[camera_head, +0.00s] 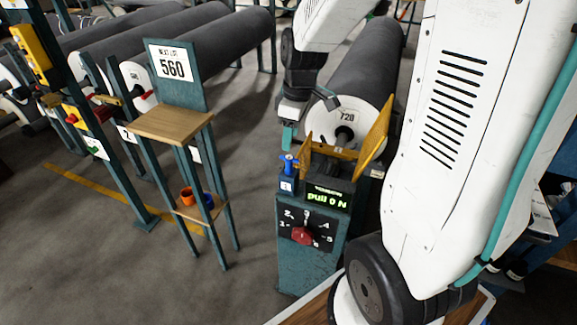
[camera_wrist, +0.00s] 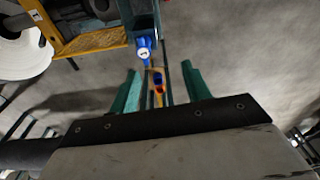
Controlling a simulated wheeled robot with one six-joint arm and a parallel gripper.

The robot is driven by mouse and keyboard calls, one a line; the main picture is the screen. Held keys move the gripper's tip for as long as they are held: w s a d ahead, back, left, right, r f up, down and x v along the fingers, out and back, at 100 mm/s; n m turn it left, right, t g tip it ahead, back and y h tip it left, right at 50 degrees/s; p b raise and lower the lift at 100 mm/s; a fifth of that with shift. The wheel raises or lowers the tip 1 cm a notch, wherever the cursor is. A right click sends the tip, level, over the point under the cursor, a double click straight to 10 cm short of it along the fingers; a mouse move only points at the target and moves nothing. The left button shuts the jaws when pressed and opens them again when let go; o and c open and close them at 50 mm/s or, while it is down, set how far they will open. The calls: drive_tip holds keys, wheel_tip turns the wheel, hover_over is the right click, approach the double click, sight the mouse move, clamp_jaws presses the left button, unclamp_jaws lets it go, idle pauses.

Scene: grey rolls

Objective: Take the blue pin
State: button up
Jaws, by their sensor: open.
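The blue pin (camera_head: 288,161) stands at the top left of a teal console, above a small block labelled 1 (camera_head: 287,185). In the wrist view, a blue thing with a white face, seemingly the pin (camera_wrist: 144,48), shows beyond the fingers and a little left of the middle between them. My gripper (camera_head: 288,135) is above the pin in the head view, pointing down and apart from it. Its two teal fingers (camera_wrist: 161,88) are spread with nothing held between them.
The console (camera_head: 318,245) has a lit display and a red knob (camera_head: 302,236). A yellow frame (camera_head: 372,135) and a grey roll (camera_head: 365,65) stand close behind. A wooden-topped stand (camera_head: 172,123) to the left holds an orange cup (camera_head: 187,196) and a blue cup (camera_head: 208,201).

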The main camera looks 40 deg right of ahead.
sight(291, 157)
drive_tip(key=shift+n, duration=0.6)
drive_tip(key=f, duration=0.1)
drive_tip(key=w+d+f, duration=0.2)
drive_tip(key=f, duration=0.1)
drive_tip(key=shift+w+d, duration=0.15)
drive_tip(key=shift+d, duration=0.05)
drive_tip(key=f, duration=0.7)
drive_tip(key=shift+w+a+f, duration=0.25)
drive_tip(key=shift+a+f, duration=0.05)
clamp_jaws()
